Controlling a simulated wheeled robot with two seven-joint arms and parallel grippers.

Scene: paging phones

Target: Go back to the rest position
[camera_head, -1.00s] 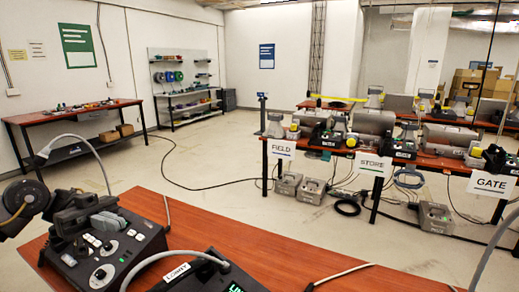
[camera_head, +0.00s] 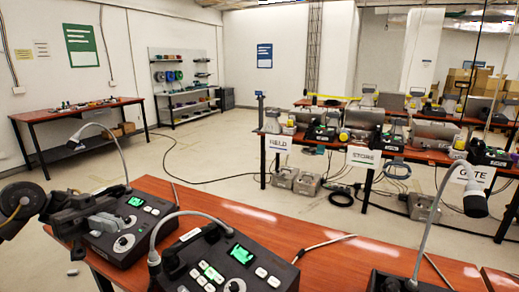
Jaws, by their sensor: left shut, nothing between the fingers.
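My left gripper (camera_head: 108,222) shows at the lower left, dark grey with lighter fingers. It is shut and empty, and in the picture it overlaps the left paging console (camera_head: 138,228). I cannot tell whether it touches the console. That console is black, with a lit green screen, a knob and a gooseneck microphone (camera_head: 112,145). The middle paging console (camera_head: 222,262) also has a lit green screen and pale buttons, and its gooseneck arches over it. A third console (camera_head: 400,282) is cut off at the bottom right; its gooseneck microphone (camera_head: 474,203) rises clear. My right gripper is not in view.
The consoles stand on a red-brown desk (camera_head: 285,232). Beyond it, a long table (camera_head: 410,153) holds several devices with FIELD, STORE and GATE signs. A side table (camera_head: 75,108) and a shelf rack (camera_head: 185,102) stand at the back left. Cables lie on the floor; the left floor is open.

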